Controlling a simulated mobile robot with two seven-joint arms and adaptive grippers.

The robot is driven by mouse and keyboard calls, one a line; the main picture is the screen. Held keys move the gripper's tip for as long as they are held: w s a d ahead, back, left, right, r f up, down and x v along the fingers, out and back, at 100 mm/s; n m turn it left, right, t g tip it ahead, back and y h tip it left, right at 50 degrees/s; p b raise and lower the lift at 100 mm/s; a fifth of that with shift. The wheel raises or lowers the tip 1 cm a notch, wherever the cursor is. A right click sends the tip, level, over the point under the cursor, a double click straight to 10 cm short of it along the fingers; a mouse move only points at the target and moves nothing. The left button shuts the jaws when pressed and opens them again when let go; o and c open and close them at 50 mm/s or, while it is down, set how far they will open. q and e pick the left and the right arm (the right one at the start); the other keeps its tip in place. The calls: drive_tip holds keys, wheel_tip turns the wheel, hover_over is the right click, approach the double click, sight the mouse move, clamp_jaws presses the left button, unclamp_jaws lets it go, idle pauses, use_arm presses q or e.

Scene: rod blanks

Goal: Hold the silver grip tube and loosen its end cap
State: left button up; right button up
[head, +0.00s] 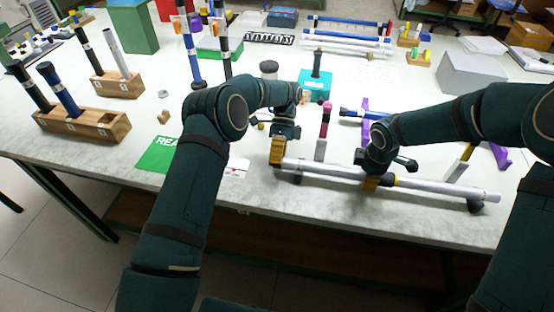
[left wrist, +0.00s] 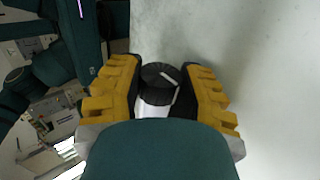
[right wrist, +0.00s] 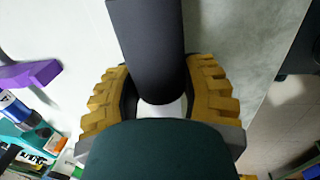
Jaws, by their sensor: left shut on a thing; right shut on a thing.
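The silver grip tube (head: 430,184) lies level along the front of the table, with a dark grip section near its middle. My right gripper (head: 370,183) is shut around the tube near the middle. In the right wrist view, a black sleeve (right wrist: 147,45) runs up from between the fingers, with a pale part of the tube at the fingers. My left gripper (head: 276,153) is at the tube's left end. In the left wrist view, its fingers are shut on the black end cap (left wrist: 158,75), which bears a white line. The cap is hidden in the head view.
Dark rests (head: 475,206) stand under the tube. Wooden blocks (head: 84,123) with upright rods stand at the left. A green card (head: 158,154) lies left of my left arm. A teal block (head: 315,84) and purple stands (head: 499,155) are behind the tube.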

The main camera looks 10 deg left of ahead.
idle(0.4)
use_arm(q)
drive_tip(key=o, duration=1.2)
